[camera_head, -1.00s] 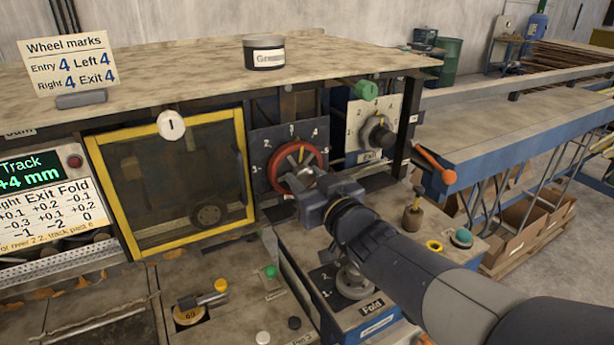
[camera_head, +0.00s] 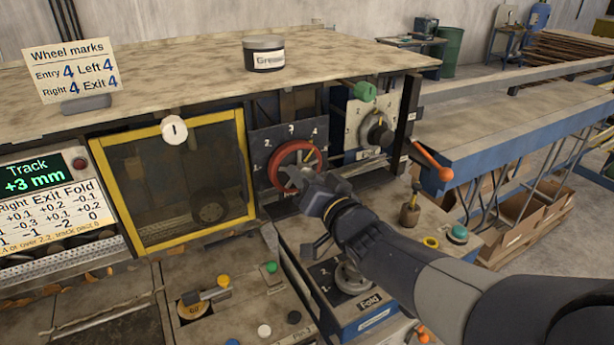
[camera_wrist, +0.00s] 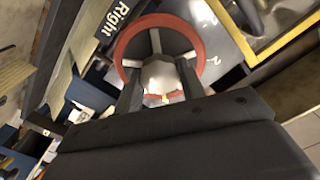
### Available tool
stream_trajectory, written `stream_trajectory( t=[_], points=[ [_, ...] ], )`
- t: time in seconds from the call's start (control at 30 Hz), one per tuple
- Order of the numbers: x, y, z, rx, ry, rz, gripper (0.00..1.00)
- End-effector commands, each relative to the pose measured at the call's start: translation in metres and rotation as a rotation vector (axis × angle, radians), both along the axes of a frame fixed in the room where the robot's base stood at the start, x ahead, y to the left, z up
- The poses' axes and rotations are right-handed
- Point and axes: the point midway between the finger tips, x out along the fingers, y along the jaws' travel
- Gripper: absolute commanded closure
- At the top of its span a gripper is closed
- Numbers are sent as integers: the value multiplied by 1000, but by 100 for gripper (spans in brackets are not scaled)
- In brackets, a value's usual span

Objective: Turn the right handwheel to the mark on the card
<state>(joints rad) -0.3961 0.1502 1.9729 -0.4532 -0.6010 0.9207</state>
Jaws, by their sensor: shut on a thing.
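The right handwheel is a red-rimmed wheel (camera_head: 275,167) on a dark numbered plate (camera_head: 258,143) beside the yellow-framed window. In the wrist view its red rim (camera_wrist: 122,43) surrounds a pale hub, and a "Right" label (camera_wrist: 117,14) shows next to it. My gripper (camera_head: 318,180) is at the wheel's lower right. In the wrist view my gripper (camera_wrist: 160,88) has its two fingers on either side of the pale hub, shut on the wheel. The card "Wheel marks" (camera_head: 70,73) stands on the top board and reads Right 4. The wheel's exact setting is hard to read.
The Track display (camera_head: 35,175) reads +3 mm. The exit wheel (camera_head: 378,133) stands right of the red wheel, with an orange-tipped lever (camera_head: 433,165) beyond. The Fold knob (camera_head: 352,277) and a brown weight-like piece (camera_head: 409,214) lie below, near my arm.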

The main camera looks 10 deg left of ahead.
Motion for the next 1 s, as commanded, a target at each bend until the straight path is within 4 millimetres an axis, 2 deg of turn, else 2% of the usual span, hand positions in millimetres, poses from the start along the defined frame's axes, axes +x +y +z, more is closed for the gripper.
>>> stream_trajectory(
  t=[0.37, 0.4, 0.6, 0.63, 1.0],
  points=[
    [0, 0, 0, 2, 2, 0, 85],
    [0, 0, 0, 2, 2, 0, 59],
    [0, 0, 0, 2, 1, 0, 43],
    [0, 0, 0, 2, 1, 0, 41],
    [-5, -4, 0, 2, -1, -1, 41]
  ],
)
